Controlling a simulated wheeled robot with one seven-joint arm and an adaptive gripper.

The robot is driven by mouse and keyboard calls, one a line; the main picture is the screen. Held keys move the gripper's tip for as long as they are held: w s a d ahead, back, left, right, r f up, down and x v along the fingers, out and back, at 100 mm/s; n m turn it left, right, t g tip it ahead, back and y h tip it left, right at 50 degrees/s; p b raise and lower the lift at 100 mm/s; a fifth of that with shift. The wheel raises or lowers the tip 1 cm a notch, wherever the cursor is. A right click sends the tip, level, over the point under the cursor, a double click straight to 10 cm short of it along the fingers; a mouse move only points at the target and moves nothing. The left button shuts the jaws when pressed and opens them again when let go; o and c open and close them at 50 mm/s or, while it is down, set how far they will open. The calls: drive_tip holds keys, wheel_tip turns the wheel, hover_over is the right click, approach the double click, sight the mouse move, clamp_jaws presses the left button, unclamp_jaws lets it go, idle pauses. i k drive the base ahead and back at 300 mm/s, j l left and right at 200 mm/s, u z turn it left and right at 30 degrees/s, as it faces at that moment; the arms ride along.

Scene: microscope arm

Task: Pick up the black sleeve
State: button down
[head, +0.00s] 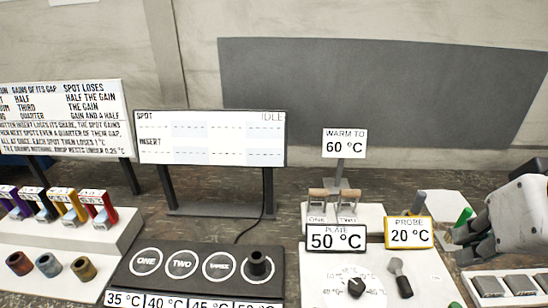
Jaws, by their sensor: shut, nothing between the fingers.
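The black sleeve (258,264) is a short dark hollow cylinder. It stands upright on the fourth, rightmost spot of the black spot plate (213,262), to the right of the circles marked ONE, TWO and a third. My gripper (460,238) is at the right edge of the head view, far to the right of the sleeve and not touching it. Its dark fingers are shut and nothing shows between them.
Several coloured sleeves, including a brown one (19,263), stand at the left. The idle display (211,138) rises behind the plate. The 50 °C sign (336,238), PROBE sign (409,233) and a knob (356,287) stand between sleeve and gripper.

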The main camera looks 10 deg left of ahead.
sight(256, 257)
drive_tip(key=u, duration=0.95)
